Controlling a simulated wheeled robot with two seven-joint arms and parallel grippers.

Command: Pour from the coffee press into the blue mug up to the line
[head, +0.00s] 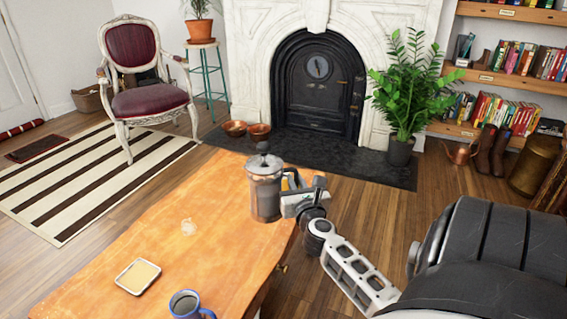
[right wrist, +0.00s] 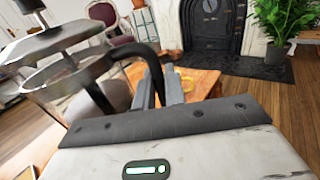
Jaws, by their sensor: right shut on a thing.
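The coffee press (head: 265,195), a clear cylinder with a metal lid and knob, is upright at the right side of the wooden table. I cannot tell whether its base touches the tabletop. My right gripper (head: 287,196) is shut on its dark handle; the handle (right wrist: 146,56) curves down to the fingers in the right wrist view, with the press at left. The blue mug (head: 185,306) stands at the table's near edge of the picture, partly cut off, its handle to the right. Its inside looks dark; no line can be made out. My left gripper is out of view.
The tabletop between press and mug is clear.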

